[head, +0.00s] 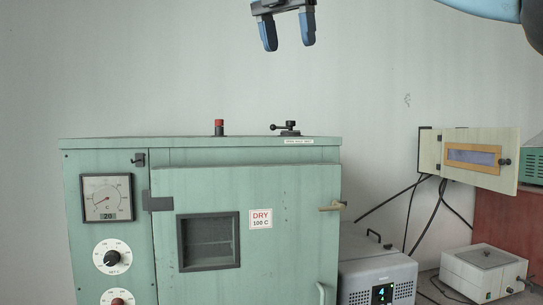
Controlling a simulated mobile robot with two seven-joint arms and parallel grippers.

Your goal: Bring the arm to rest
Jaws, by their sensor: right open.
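My right gripper (289,46) hangs at the top of the head view with its two blue-tipped fingers pointing down. The fingers are apart with nothing between them, so it is open and empty. It is seen above the green drying oven (270,270), with wall visible between the two. Its wrist is cut off by the top edge. My left gripper is not in view.
The oven has a red knob (219,127) and a black lever (287,128) on top, and a door handle (333,206). A grey box with a display (376,270) stands at its right. Further right are a white box (484,272) and an opened panel (478,160).

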